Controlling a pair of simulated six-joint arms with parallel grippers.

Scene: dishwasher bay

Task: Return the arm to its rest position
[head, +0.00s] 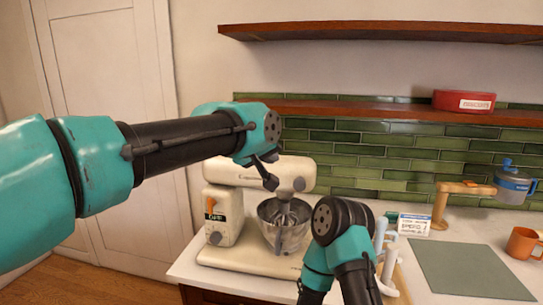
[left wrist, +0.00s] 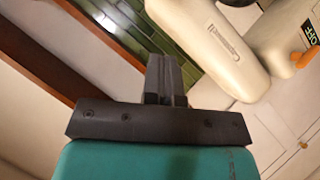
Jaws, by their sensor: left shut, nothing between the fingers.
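My left arm comes in from the left, and its gripper (head: 268,180) hangs in front of the head of the cream stand mixer (head: 262,171). In the left wrist view the left gripper's fingers (left wrist: 165,75) are pressed together with nothing between them. The cream mixer body (left wrist: 212,40) shows beyond them at the upper right. A dark joint of my right arm (head: 342,218) stands at the bottom middle in the head view. My right gripper is not visible.
The mixer's metal bowl (head: 284,226) stands below the left gripper. Right of my right arm are a white rack (head: 390,250), a small label card (head: 414,225), a wooden stand (head: 441,205), a blue-lidded jug (head: 513,185), an orange mug (head: 522,243) and a grey-green mat (head: 470,270). Wooden shelves (head: 370,110) cross the wall.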

